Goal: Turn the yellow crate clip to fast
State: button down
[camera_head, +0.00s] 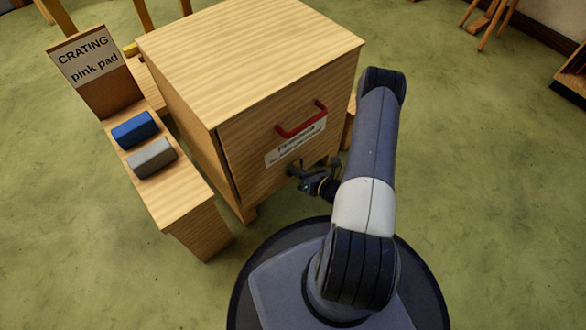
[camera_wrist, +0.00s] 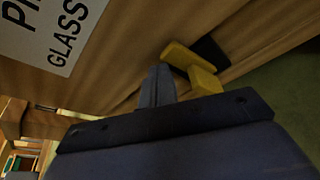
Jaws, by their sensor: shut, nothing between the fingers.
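The yellow crate clip (camera_wrist: 190,65) shows in the wrist view as two yellow blocks, beside a dark piece (camera_wrist: 209,51) near the crate's edge. The wooden crate (camera_head: 255,45) fills the middle of the head view. My gripper (camera_wrist: 158,72) is shut and empty, with its fingertips just left of the clip in the wrist view. I cannot tell whether they touch it. In the head view my gripper (camera_head: 297,172) is low at the crate's labelled face. I cannot make out the clip there.
The crate's face carries a red handle (camera_head: 302,120) and a white label (camera_head: 296,142). On the left, a wooden bench (camera_head: 185,200) holds a blue block (camera_head: 134,129), a grey block (camera_head: 152,158) and a sign (camera_head: 88,57) reading "CRATING pink pad". Green floor (camera_head: 480,190) is clear at right.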

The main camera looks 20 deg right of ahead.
jog(key=shift+w+d+r, duration=0.1)
jog(key=shift+d+r, duration=0.1)
jog(key=shift+d, duration=0.15)
jog(key=shift+w+d+r, duration=0.15)
jog(key=shift+d, duration=0.1)
dwell(0.4)
